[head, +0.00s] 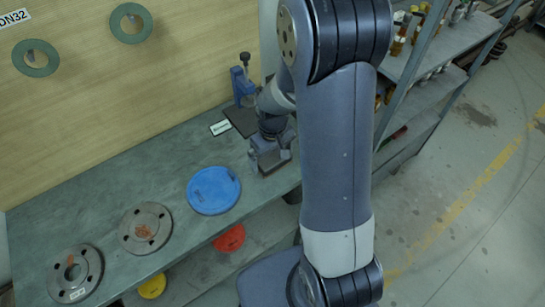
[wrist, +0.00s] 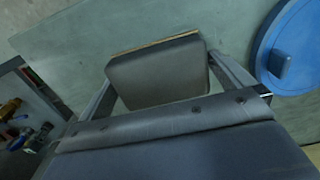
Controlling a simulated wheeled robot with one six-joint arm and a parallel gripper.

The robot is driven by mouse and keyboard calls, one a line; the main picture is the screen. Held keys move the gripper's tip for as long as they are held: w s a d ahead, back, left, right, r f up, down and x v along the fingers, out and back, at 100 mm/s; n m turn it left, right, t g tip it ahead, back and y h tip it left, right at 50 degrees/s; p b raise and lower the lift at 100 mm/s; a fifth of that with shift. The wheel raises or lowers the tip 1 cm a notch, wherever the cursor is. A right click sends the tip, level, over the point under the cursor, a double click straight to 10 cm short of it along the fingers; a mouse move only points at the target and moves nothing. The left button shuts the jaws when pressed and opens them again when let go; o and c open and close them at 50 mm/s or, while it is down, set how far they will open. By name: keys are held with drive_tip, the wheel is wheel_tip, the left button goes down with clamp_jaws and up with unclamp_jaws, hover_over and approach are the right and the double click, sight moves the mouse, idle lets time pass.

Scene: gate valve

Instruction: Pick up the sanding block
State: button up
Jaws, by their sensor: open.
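The sanding block, a dark grey block with rounded corners and a thin tan edge, shows in the wrist view (wrist: 158,78) on the grey-green bench. My gripper (wrist: 163,70) is open, with one finger on each side of the block. A gap shows between the left finger and the block; the right finger looks close to its side, and I cannot tell whether it touches. In the head view my gripper (head: 270,160) is low over the bench near its front edge, and it mostly hides the block there.
A blue round cover (head: 213,190) with a raised handle lies left of my gripper. Two rusty flanges (head: 145,228) lie farther left. A blue stand (head: 242,85) on a dark base is behind my gripper. A shelf rack (head: 420,70) stands to the right.

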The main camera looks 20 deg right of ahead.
sight(272, 156)
drive_tip(key=shift+f, duration=0.1)
drive_tip(key=c, duration=0.8)
wheel_tip(272, 156, up, 10)
drive_tip(key=shift+b, duration=0.55)
drive_tip(key=o, duration=0.5)
drive_tip(key=c, duration=0.3)
drive_tip(key=shift+f, duration=0.1)
